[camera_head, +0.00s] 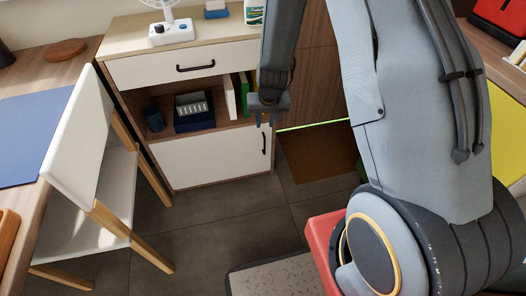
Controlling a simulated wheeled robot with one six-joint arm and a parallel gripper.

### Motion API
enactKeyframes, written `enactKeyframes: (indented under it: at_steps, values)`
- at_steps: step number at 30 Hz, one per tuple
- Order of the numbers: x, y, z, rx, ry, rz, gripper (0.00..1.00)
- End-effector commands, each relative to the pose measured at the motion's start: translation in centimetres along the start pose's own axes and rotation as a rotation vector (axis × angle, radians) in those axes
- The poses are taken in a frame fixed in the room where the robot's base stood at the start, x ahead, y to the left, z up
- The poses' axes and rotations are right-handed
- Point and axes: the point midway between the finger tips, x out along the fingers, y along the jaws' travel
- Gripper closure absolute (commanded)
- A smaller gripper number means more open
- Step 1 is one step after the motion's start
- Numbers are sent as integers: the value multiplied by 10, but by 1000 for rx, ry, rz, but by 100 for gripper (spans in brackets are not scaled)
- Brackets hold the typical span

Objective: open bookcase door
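The bookcase (108,76) stands against the wall, with a white drawer at the top, an open shelf and a white door (212,160) at the bottom. The door looks shut. Its black upright handle (264,143) is near the door's right edge. My gripper (265,124) points down in front of the bookcase's right side, just above the handle in the picture. Its two small fingers look apart with nothing between them. I cannot tell how far it is from the door in depth.
A white chair (80,128) with wooden legs stands left of the bookcase. The shelf holds a dark blue box (194,119), a blue cup (154,119) and several books. A small fan (172,32) stands on top. The grey tiled floor (215,225) before the door is clear.

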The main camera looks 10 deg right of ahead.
Motion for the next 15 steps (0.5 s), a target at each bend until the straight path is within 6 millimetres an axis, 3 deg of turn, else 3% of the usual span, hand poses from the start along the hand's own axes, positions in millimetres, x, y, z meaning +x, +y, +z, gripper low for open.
enactKeyframes:
  at_steps: [1, 3, 6, 9, 15]
  values:
    - [45, 1, 0, 6, 11, 10, 74]
    - [81, 4, -2, 16, 33, 24, 74]
    - [120, 8, -4, 27, 59, 42, 74]
    - [143, 11, -5, 35, 76, 55, 74]
    - [165, 13, -6, 40, 86, 63, 74]
